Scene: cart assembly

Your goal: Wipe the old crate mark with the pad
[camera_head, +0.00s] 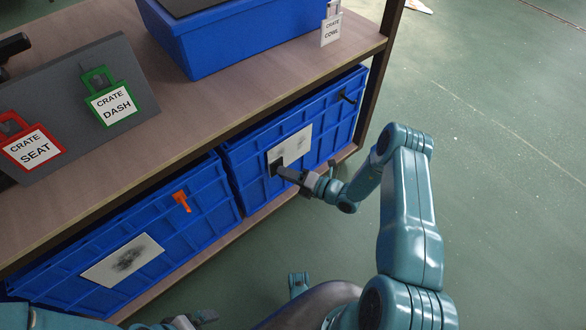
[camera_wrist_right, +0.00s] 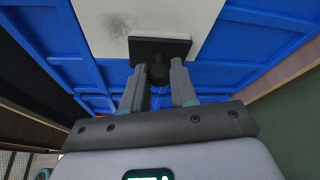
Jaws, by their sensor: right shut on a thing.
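A white plate (camera_head: 299,140) on the front of the right lower blue crate (camera_head: 237,168) carries a faint grey smudge (camera_head: 298,146). The smudge also shows in the right wrist view (camera_wrist_right: 117,24). My right gripper (camera_head: 287,173) is shut on the handle of a dark flat pad (camera_wrist_right: 158,43). The pad lies at the plate's lower left part in the head view, beside the smudge; it seems to touch the plate. The left lower blue crate (camera_head: 205,215) has its own white plate (camera_head: 97,272) with a darker smudge (camera_head: 128,260).
The crates sit under a wooden shelf top (camera_head: 185,110) with a dark post (camera_head: 370,110) at its right end. On top are a blue bin (camera_head: 205,45) and a grey board (camera_head: 65,125) with red and green tags. Open green floor (camera_head: 500,150) lies to the right.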

